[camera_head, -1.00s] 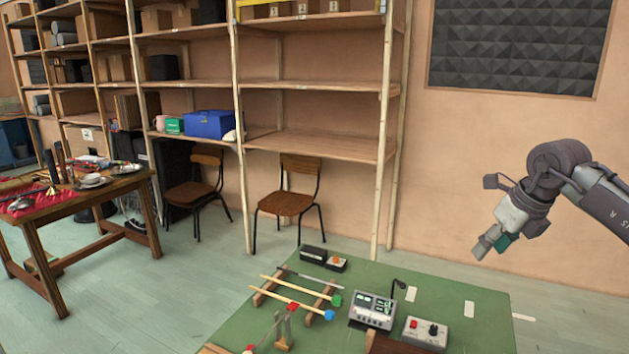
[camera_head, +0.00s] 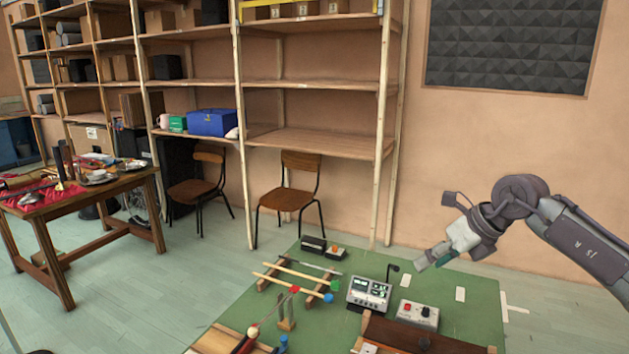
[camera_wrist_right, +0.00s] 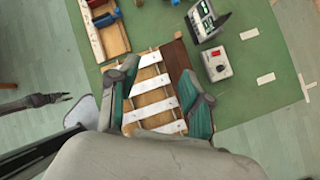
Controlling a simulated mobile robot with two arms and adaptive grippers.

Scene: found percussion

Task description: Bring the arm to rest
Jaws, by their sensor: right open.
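My left gripper does not show in the head view.
Shelves (camera_head: 330,143), chairs (camera_head: 287,198) and a brown table (camera_head: 85,190) stand behind. A dark slender thing (camera_wrist_right: 30,103) is unclear.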

